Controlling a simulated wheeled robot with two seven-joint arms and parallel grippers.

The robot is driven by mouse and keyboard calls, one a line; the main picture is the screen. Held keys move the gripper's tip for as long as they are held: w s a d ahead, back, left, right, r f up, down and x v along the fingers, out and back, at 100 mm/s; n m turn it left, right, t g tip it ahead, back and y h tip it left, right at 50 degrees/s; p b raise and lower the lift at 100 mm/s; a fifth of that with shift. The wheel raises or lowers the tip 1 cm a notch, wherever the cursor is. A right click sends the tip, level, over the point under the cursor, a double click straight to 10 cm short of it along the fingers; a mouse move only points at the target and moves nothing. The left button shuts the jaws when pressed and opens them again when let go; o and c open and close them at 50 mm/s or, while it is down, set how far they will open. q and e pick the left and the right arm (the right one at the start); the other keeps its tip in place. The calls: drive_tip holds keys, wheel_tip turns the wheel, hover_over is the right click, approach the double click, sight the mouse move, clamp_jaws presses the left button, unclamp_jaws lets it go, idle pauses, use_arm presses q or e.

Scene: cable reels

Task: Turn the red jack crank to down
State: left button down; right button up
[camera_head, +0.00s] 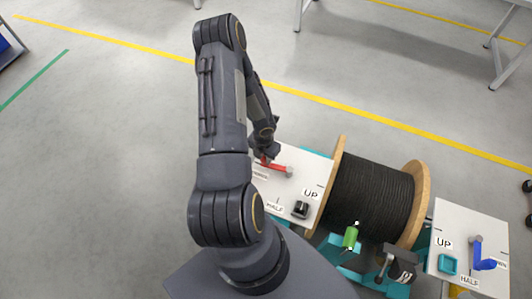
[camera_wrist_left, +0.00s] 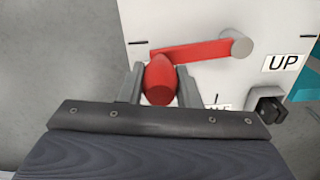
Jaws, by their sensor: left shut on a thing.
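The red jack crank (camera_head: 277,167) is on the white panel left of the cable reel. Its arm (camera_wrist_left: 190,51) runs from a grey hub (camera_wrist_left: 234,42) on the right to a red knob (camera_wrist_left: 159,82) on the left in the left wrist view. My left gripper (camera_head: 265,157) is shut on the knob, with one finger on each side of it. The panel's UP label (camera_head: 310,193) and HALF label (camera_head: 275,207) show; another label by the crank is partly hidden. My right gripper is not in view.
A large black cable reel (camera_head: 370,198) with wooden flanges stands right of the panel. A black block (camera_head: 300,209) sits on the panel's near corner. A second white panel (camera_head: 470,222) with a blue crank (camera_head: 484,262) is far right. Open floor lies left.

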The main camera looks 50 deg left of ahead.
use_arm(q)
drive_tip(key=shift+w+a+r+m+p, duration=0.1)
drive_tip(key=shift+w+a+m+p, duration=0.3)
drive_tip(key=shift+w+m+p, duration=0.25)
drive_tip(key=c, duration=1.1)
unclamp_jaws()
drive_tip(key=shift+o, duration=0.2)
drive_tip(key=shift+s, duration=0.1)
drive_tip(key=shift+r+p, duration=0.3)
drive_tip(key=shift+r, duration=3.55)
drive_tip(key=shift+r, duration=0.1)
